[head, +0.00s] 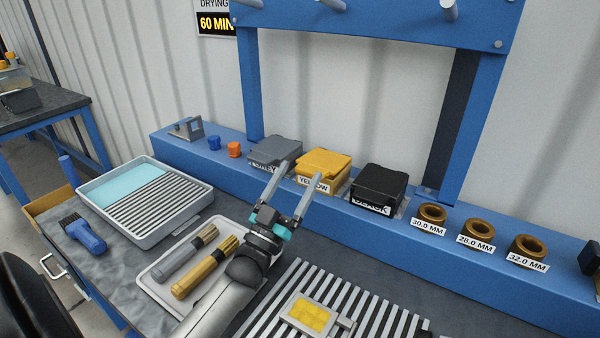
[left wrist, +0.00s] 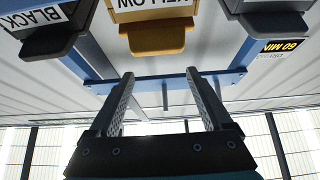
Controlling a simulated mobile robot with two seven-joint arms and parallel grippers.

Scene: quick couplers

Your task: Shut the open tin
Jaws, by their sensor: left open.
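Three labelled tins stand in a row on the blue ledge: a grey tin (head: 274,151), a yellow tin (head: 323,161) and a black tin (head: 381,182). Their lids look down in the head view. A small pale box with yellow contents (head: 311,314) lies uncovered on the striped rack at the front; I cannot tell whether it is a tin. My left gripper (head: 300,174) is open and empty, its fingers in front of the grey and yellow tins. The left wrist view shows the open fingers (left wrist: 159,76) and the yellow tin's front lip (left wrist: 157,40). My right gripper is not in view.
Brass rings (head: 432,213) stand right of the tins, and blue and orange caps (head: 234,149) to the left. A white tray (head: 157,277) with two cylindrical tools lies beside my left arm. A larger tray (head: 199,193) is behind it. A blue frame (head: 249,85) rises behind the tins.

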